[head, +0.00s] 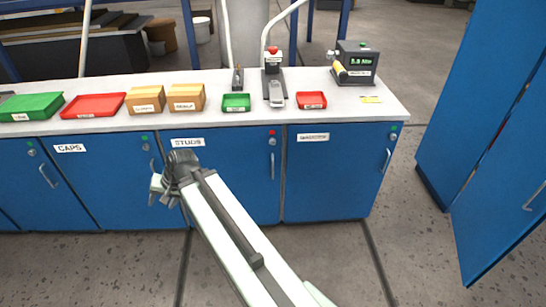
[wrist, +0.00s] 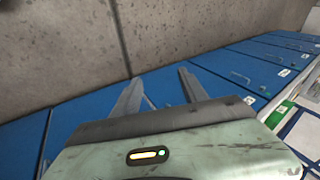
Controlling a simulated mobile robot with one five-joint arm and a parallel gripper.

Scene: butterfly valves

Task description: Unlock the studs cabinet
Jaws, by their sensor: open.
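The studs cabinet (head: 240,175) is a blue door under the white worktop in the head view, with a label (head: 188,143) reading STUDS. At its upper right are a red lamp (head: 271,132) and a round lock (head: 272,142) just below it. A vertical handle (head: 272,166) hangs under the lock.
The caps cabinet (head: 100,180) is on the left and another blue cabinet (head: 330,175) on the right; both show green lamps. Bins, boxes and a display device (head: 355,60) stand on the worktop (head: 200,122). A tall blue cabinet (head: 480,110) has an open door. Front floor is clear.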

